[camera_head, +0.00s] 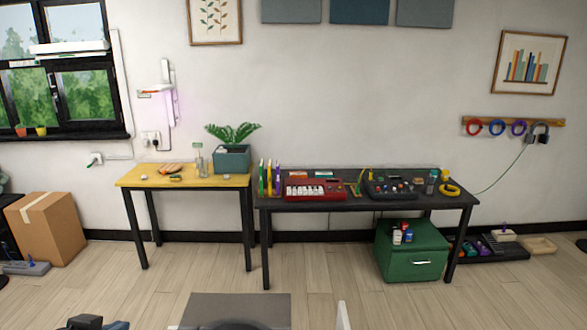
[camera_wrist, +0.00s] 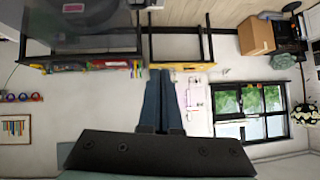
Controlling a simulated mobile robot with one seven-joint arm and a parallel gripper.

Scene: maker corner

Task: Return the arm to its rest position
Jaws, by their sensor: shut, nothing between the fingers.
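My gripper (camera_wrist: 160,74) shows in the wrist view, its two dark blue-grey fingers side by side and closed together with nothing between them. The wrist view is turned upside down. The fingers are in open air, and behind them are the wall and the edges of the two tables. I cannot make out the gripper for certain in the head view, where only some dark and grey parts show along the bottom edge.
A yellow-topped table (camera_head: 135,178) holds a planter (camera_head: 232,159). A green cabinet (camera_head: 411,253) stands underneath. A cardboard box (camera_head: 46,229) is at left. The floor before the tables is clear.

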